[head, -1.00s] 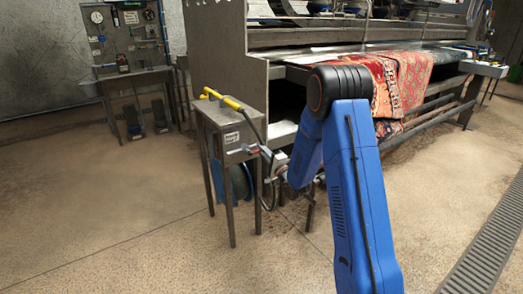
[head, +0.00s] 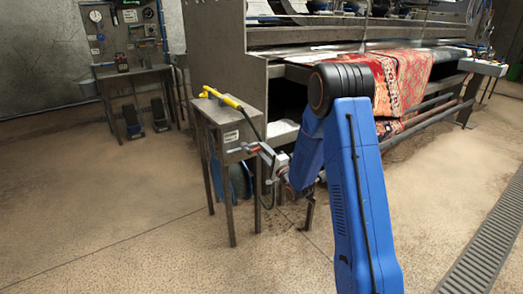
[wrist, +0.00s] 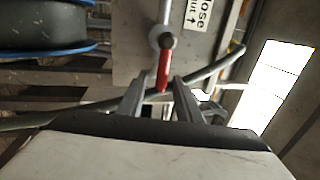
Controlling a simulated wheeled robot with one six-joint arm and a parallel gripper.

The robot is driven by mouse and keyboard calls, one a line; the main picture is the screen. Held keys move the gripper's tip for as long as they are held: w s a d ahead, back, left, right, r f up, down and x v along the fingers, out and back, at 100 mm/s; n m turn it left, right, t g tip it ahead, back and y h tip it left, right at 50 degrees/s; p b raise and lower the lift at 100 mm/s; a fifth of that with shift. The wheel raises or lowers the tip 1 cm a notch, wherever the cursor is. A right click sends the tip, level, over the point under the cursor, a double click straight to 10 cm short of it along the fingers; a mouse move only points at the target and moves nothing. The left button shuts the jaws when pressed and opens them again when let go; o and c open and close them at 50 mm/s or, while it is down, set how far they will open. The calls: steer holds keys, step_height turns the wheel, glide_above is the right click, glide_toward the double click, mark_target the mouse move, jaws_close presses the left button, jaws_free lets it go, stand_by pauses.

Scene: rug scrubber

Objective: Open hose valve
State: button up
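The hose valve shows in the wrist view as a round metal fitting on a pipe with a red lever (wrist: 163,68) pointing toward me. It sits beside a white sign (wrist: 200,14) with "HOSE" and an arrow. My gripper (wrist: 160,84) is open, with one finger on each side of the lever's end. I see gaps beside the lever; contact is not clear. In the head view my gripper (head: 262,150) is at the front right of the small metal stand (head: 228,121), near its label. The valve is too small to make out there.
A yellow spray handle (head: 221,97) lies on the stand, with a dark hose hanging beside it. A blue reel (head: 238,180) is under the stand. The large rug machine (head: 227,40) with a red rug (head: 400,78) stands behind. Open floor lies left and in front.

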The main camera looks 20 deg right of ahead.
steer(key=v, duration=1.6)
steer(key=shift+f, duration=0.1)
